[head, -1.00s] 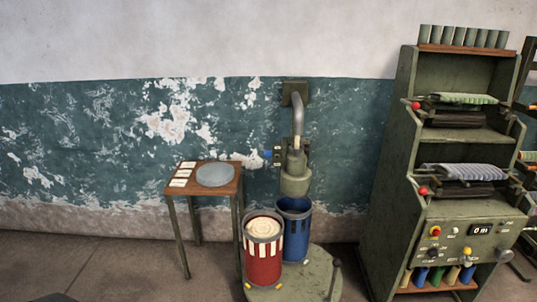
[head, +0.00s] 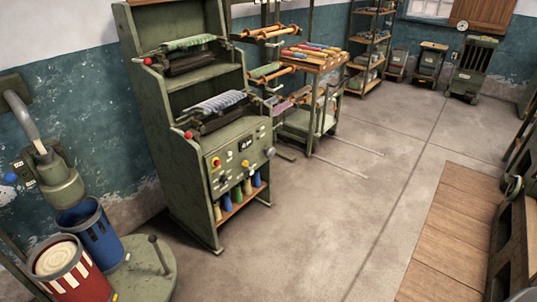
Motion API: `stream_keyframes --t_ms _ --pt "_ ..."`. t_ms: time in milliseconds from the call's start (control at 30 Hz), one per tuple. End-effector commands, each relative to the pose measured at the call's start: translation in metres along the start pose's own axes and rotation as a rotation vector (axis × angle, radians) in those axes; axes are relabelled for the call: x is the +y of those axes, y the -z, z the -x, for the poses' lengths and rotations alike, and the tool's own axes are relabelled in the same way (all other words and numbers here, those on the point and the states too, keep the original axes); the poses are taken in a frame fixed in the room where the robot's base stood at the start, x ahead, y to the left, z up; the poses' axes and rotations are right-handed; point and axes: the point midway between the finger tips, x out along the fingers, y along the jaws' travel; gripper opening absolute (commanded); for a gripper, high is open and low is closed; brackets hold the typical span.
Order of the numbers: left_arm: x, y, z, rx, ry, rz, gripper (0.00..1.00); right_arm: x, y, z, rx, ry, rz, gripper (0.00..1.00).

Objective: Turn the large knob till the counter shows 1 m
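The green machine cabinet (head: 180,130) stands left of centre. Its sloped control panel (head: 235,152) carries a small black counter (head: 246,145), which seems to read 0 m, though it is small and tilted. A grey round knob (head: 270,153) sits at the panel's right edge and looks like the largest. A black knob (head: 223,179) and a yellow-topped control (head: 245,163) are lower on the panel, and a red button (head: 216,161) is at its left. Neither of my grippers is in view.
A red-striped bin (head: 70,282) and a blue bin (head: 93,238) stand on a round green base (head: 150,268) at left. A rack with rolls (head: 310,95) stands behind the cabinet. A wooden platform (head: 450,240) lies at right. The floor (head: 310,220) before the cabinet is clear.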

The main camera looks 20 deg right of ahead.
Motion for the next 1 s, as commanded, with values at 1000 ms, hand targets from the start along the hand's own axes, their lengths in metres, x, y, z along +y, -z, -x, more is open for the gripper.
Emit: stream_keyframes --t_ms 1000 --pt "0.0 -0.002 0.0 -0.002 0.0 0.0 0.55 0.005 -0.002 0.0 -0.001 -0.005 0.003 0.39"
